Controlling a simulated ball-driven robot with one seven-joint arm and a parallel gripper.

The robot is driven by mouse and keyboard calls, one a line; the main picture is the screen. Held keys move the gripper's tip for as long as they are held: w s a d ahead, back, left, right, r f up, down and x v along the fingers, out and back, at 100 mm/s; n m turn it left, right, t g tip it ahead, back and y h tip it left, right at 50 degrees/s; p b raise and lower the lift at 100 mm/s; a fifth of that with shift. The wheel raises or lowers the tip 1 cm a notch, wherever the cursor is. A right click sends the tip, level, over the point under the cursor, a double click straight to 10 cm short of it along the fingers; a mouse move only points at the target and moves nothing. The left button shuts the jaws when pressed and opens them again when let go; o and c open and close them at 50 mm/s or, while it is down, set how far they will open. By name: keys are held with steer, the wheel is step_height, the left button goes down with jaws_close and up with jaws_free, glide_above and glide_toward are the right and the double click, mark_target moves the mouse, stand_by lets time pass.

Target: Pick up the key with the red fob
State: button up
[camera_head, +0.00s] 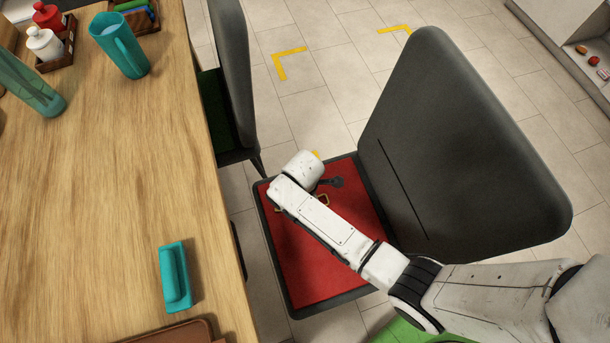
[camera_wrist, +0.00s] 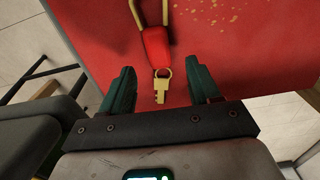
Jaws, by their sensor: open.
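The key with the red fob (camera_wrist: 155,45) lies on the red chair seat (camera_wrist: 250,45) in the wrist view. Its brass key (camera_wrist: 162,88) points toward my gripper, and a brass loop extends from the fob's far end. My gripper (camera_wrist: 160,70) is open and empty, with its two dark green fingers on either side of the key and apart from it. In the head view, my white arm reaches over the red seat (camera_head: 305,265) and hides much of it. The fob cannot be made out there.
The chair's tall grey backrest (camera_head: 455,150) stands right of the seat. The wooden table (camera_head: 110,180) is close on the left, with a teal object (camera_head: 174,277) near its edge. A second chair (camera_head: 232,80) stands behind.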

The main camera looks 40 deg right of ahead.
step_height(320, 180, down, 3)
steer(key=shift+f+b, duration=0.2)
steer(key=shift+b, duration=0.15)
steer(key=shift+a, duration=0.1)
steer(key=c, duration=1.1)
steer(key=shift+r, duration=0.1)
steer(key=shift+c, duration=0.2)
